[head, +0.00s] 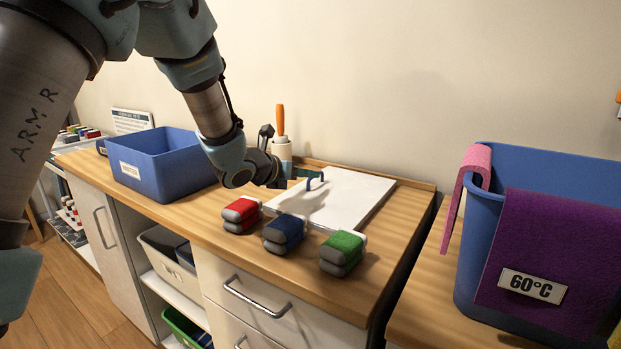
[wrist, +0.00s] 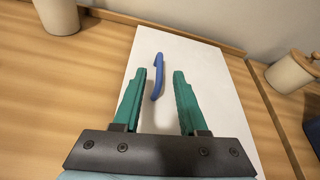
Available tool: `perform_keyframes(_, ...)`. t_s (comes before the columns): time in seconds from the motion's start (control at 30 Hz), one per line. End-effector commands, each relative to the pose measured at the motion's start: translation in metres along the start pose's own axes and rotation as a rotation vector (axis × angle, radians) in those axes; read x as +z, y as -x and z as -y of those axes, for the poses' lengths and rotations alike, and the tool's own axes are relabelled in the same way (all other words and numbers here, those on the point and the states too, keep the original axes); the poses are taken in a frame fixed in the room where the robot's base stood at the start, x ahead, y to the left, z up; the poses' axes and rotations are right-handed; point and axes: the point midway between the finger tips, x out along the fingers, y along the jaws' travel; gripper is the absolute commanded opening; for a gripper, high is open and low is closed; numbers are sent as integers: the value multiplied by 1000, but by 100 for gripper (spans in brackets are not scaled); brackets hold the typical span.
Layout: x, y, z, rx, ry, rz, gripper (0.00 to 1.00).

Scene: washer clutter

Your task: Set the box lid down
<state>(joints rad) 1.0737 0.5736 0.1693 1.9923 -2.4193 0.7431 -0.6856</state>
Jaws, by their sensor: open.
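The box lid (head: 345,196) is a flat white panel with a blue handle (head: 315,180), lying on the wooden countertop. In the wrist view the white lid (wrist: 205,65) fills the middle, and its blue handle (wrist: 158,80) stands up between my fingers. My gripper (wrist: 165,75) is open, with green fingers on either side of the handle and a visible gap to each. In the head view my gripper (head: 300,174) is over the lid's left part, partly hidden by the wrist. The blue box (head: 163,180) stands open at the counter's left.
Red (head: 241,214), blue (head: 284,233) and green (head: 343,253) folded bundles sit along the lid's front side. A white canister (head: 282,152) with an orange-handled tool stands behind. A blue tub (head: 465,240) with pink and purple cloths is at right.

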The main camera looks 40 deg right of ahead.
Motion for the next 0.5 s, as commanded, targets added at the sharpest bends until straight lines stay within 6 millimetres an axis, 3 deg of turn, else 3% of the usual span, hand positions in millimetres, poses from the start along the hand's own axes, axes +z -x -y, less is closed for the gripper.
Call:
perform_keyframes(0.3,0,63,-1,1,1,3,42)
perform_keyframes(0.5,0,83,0,0,0,1,42)
